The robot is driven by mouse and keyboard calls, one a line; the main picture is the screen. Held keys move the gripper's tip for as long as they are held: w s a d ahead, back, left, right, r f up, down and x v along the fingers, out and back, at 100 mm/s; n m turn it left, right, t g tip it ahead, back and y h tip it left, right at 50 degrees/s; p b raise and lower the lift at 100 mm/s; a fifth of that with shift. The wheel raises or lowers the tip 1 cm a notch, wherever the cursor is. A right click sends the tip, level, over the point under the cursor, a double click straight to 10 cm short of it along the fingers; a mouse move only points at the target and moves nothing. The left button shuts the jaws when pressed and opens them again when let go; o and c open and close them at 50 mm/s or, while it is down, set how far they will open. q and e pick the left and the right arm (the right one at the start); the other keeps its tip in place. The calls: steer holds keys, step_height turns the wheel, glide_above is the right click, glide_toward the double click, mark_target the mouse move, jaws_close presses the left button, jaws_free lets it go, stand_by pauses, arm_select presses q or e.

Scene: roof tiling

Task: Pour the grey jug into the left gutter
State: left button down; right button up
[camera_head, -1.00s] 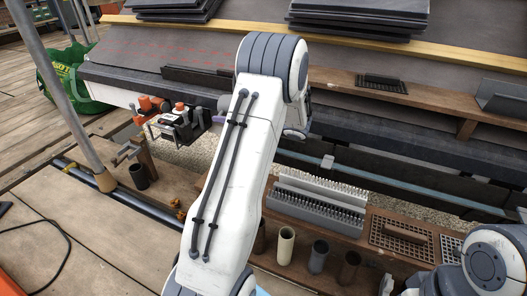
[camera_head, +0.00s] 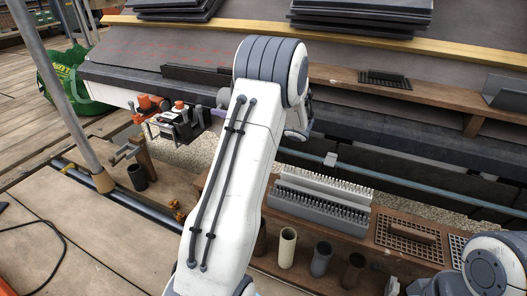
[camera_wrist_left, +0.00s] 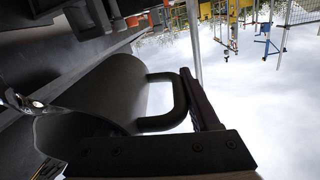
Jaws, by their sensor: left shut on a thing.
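The grey jug (camera_wrist_left: 110,88) shows in the left wrist view as a smooth dark grey body with a looped handle (camera_wrist_left: 165,122). My left gripper (camera_wrist_left: 190,98) is shut on that handle. The jug lies slanted across this view, which is itself rolled, so I cannot tell its true tilt. Its inside and any flow from it cannot be made out. In the head view my left arm hides most of the left gripper and jug. A pale strip (camera_head: 108,91) runs along the left roof edge; I cannot tell if it is the left gutter. My right gripper is not visible.
An orange and black device (camera_head: 172,122) is beside my left arm at the roof edge. A scaffold pole (camera_head: 75,105) rises at left. Slate stacks (camera_head: 360,18) lie behind.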

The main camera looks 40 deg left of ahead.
arm_select(q)
steer(key=shift+b, duration=0.3)
steer(key=shift+r+y, duration=0.25)
steer(key=shift+y, duration=0.05)
steer(key=shift+d+r+y+b, duration=0.1)
steer(key=shift+r+y+b, duration=0.25)
steer(key=shift+b, duration=0.3)
steer(key=shift+r+b, duration=0.4)
steer(key=shift+b, duration=0.05)
